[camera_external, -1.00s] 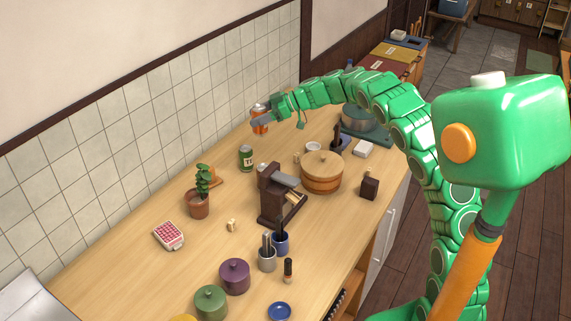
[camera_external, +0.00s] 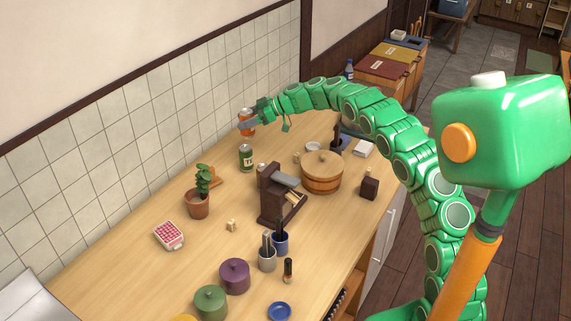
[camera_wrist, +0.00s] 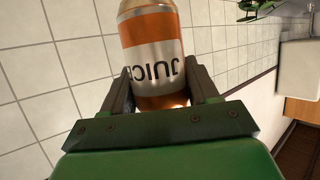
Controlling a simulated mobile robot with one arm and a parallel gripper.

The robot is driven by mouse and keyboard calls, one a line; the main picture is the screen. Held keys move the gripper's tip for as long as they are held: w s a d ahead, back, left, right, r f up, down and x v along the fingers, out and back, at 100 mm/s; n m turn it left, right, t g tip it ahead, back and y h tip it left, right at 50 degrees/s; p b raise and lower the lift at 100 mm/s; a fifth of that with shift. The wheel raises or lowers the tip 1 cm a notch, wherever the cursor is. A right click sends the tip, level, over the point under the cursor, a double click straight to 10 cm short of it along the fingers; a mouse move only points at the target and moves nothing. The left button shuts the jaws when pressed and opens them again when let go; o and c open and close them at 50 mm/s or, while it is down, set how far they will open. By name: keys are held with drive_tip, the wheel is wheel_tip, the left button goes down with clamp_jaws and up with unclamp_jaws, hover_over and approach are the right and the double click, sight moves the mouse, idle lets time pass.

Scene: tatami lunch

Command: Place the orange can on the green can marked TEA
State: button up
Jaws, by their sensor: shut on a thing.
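The orange can (camera_external: 248,117) is held in my gripper (camera_external: 247,124) above the back of the counter. In the wrist view the can (camera_wrist: 153,50) is orange with a white band reading JUICE, and it sits between the two dark fingers of my gripper (camera_wrist: 161,88). The green can marked TEA (camera_external: 246,158) stands upright on the counter near the tiled wall. In the external view the orange can appears just above the green can, with a gap between them. The green can is not in the wrist view.
A potted plant (camera_external: 198,203) stands left of the green can. A dark wooden device (camera_external: 270,197) and a round wooden tub (camera_external: 321,183) stand to the front right. A tiled wall (camera_external: 150,130) runs close behind. The counter (camera_external: 130,275) is bare at the front left.

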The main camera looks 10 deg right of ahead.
sight(243, 131)
drive_tip(key=shift+w+a+f, duration=0.25)
drive_tip(key=shift+w+f, duration=0.3)
drive_tip(key=shift+f, duration=0.2)
drive_tip(key=shift+w+a+f, duration=0.25)
drive_tip(key=shift+w+f, duration=0.3)
drive_tip(key=shift+f, duration=1.75)
drive_tip(key=o, duration=1)
drive_tip(key=shift+f, duration=0.1)
drive_tip(key=v, duration=1.2)
